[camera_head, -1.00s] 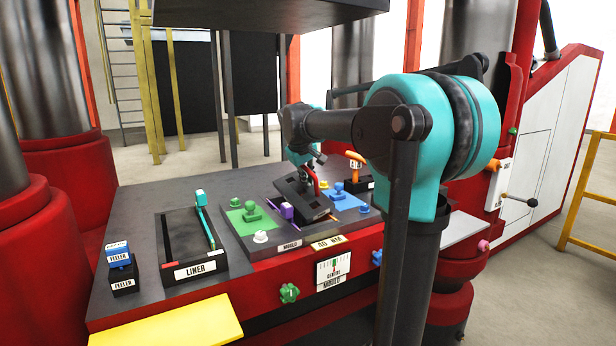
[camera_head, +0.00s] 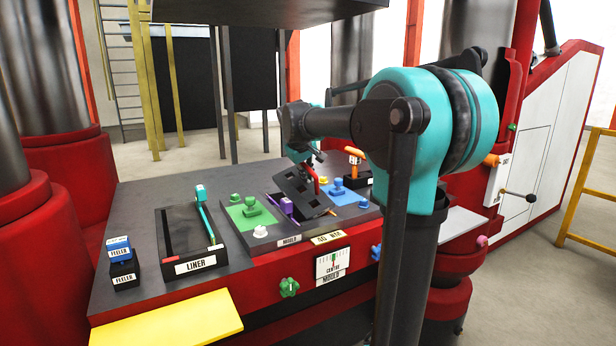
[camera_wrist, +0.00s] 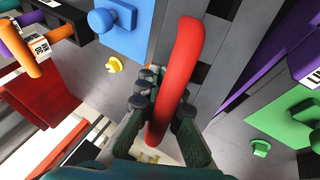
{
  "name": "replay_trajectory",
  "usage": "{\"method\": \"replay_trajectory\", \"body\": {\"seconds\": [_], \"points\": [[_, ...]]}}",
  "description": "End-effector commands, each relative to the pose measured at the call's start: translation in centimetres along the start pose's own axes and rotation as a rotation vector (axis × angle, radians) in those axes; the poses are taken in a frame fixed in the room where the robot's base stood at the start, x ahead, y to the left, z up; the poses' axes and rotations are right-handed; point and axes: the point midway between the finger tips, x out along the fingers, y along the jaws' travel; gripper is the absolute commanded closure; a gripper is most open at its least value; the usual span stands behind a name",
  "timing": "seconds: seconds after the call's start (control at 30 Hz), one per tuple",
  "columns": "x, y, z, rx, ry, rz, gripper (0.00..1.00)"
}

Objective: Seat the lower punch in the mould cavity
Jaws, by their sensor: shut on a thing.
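The lower punch (camera_head: 291,186) is a dark plate with square holes and a red handle (camera_wrist: 180,60). My gripper (camera_head: 314,169) is shut on that handle; its fingers (camera_wrist: 160,105) close on it in the wrist view. The punch is tilted over the middle of the mould (camera_head: 262,243), between a green plate (camera_head: 238,217) and a blue plate (camera_head: 346,200). The punch and my wrist hide the cavity. I cannot tell whether the punch's lower edge touches the mould.
A purple piece (camera_head: 287,206) stands close to the punch's left side. An orange-handled tool (camera_head: 355,155) stands behind right. A liner tray (camera_head: 172,226) and feeler blocks (camera_head: 122,268) are at left. A yellow plate (camera_head: 170,322) lies in front. The dark press head (camera_head: 255,12) hangs above.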

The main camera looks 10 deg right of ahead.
Motion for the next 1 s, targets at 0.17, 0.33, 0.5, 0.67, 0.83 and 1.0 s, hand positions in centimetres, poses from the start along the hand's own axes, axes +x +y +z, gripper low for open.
{"method": "replay_trajectory", "body": {"seconds": [0.17, 0.33, 0.5, 0.67, 0.83, 1.0], "points": [[0.5, -1.0, 0.6, 0.005, -0.008, -0.014, 1.0], [0.3, -1.4, 0.7, 0.005, -0.007, -0.014, 1.0], [0.1, -1.8, 0.8, 0.005, -0.007, -0.014, 1.0], [-0.1, -2.1, 0.9, 0.004, -0.007, -0.014, 1.0], [-0.3, -2.4, 1.1, 0.002, -0.006, -0.013, 1.0], [-0.4, -2.5, 1.1, 0.0, -0.006, -0.012, 1.0]]}}
